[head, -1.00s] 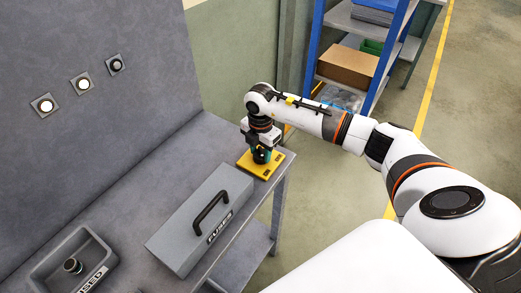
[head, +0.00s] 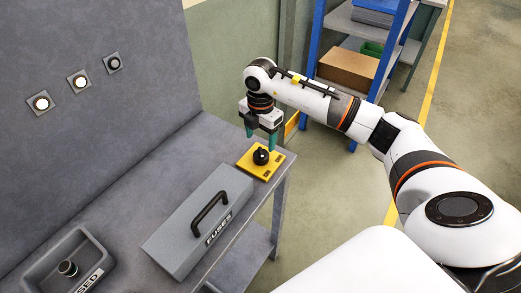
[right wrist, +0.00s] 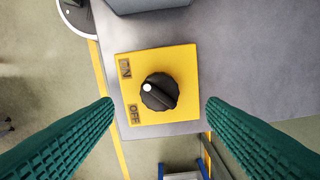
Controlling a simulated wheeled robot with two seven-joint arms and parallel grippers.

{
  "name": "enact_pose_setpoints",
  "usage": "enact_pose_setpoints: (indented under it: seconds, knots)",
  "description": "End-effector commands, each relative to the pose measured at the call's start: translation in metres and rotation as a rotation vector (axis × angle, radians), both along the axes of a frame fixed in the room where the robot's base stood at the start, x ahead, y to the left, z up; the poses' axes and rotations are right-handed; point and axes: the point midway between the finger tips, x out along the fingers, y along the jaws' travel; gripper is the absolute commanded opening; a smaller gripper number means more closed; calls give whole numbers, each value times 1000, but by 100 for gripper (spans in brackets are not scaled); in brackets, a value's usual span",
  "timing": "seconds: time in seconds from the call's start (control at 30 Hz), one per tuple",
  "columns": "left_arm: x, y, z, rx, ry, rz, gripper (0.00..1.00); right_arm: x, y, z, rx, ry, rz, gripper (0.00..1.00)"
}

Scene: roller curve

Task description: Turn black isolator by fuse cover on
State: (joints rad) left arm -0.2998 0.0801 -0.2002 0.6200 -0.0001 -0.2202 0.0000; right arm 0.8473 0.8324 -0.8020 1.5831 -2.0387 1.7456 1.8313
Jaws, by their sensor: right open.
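The black isolator knob (head: 261,157) sits on a yellow plate (head: 277,160) at the bench's far right corner. In the right wrist view the knob (right wrist: 159,92) lies between the fingertips in the picture; its white dot points left and slightly up, nearer the ON mark (right wrist: 125,68) than the OFF mark (right wrist: 134,114). My right gripper (head: 260,143) is open and empty above the knob, its green fingers spread wide. The grey fuse cover (head: 185,225), a box with a black handle and a FUSES label, stands nearer on the bench. My left gripper is out of view.
A grey tray (head: 62,250) marked USED holds a small cylinder (head: 68,268). Three round lamps are on the back panel: two glow white, the right one (head: 114,63) is dark. A blue-framed shelf (head: 325,40) stands behind my right arm.

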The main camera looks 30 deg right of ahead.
Motion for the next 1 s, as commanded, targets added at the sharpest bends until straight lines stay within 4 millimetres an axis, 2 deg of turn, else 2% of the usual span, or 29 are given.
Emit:
enact_pose_setpoints:
  seconds: [0.03, 0.2, 0.33, 0.5, 1.0]
  knots:
    - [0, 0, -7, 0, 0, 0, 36, 1, 0, 10, 1, -6, 2, 66]
    - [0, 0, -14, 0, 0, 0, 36, 1, 0, 40, 0, -4, 0, 66]
    - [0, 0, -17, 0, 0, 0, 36, 0, 0, 53, 0, -1, 0, 66]
    - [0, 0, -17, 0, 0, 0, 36, 0, 0, 59, 0, 0, 0, 66]
    - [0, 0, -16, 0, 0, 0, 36, 0, 0, 59, 0, 1, 0, 66]
